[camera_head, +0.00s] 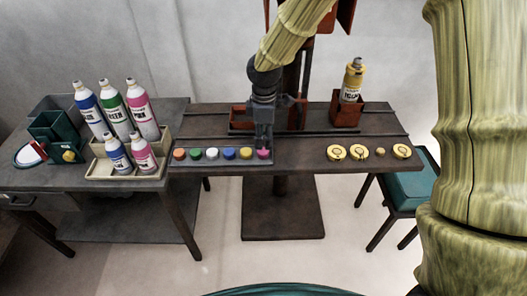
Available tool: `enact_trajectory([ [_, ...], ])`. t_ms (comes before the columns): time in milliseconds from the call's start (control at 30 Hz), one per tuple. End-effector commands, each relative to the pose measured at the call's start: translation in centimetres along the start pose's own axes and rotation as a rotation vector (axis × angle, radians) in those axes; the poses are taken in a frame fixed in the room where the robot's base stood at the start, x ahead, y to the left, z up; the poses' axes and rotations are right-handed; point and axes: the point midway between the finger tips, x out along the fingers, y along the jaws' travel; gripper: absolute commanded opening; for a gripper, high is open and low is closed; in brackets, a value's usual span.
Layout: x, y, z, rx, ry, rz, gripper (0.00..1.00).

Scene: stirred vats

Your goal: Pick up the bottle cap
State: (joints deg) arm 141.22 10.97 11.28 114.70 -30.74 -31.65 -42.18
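A row of small coloured bottle caps lies along the front left of the dark table: orange (180,154), green (196,153), white (212,153), blue (229,153), yellow (246,153) and pink (264,154). My gripper (264,146) points down over the pink cap at the row's right end, its fingertips at or just above it. The fingers look close together and partly hide the cap's top. I cannot tell whether they touch or grip it.
A yellow bottle (352,82) stands in a red holder (347,113) at the back right. Several round yellow pieces (361,152) lie front right. A side table (107,185) on the left holds several coloured bottles in a beige rack (125,172). The table's middle front is clear.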

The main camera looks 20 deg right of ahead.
Motion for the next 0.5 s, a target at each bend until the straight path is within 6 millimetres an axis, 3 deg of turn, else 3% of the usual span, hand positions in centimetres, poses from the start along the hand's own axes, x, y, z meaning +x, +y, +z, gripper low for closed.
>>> enact_trajectory([
  [167, 0.7, 0.0, 0.0, 0.001, -0.001, -0.001, 0.39],
  [500, 4.5, -0.2, -0.1, 0.004, -0.001, -0.001, 0.39],
])
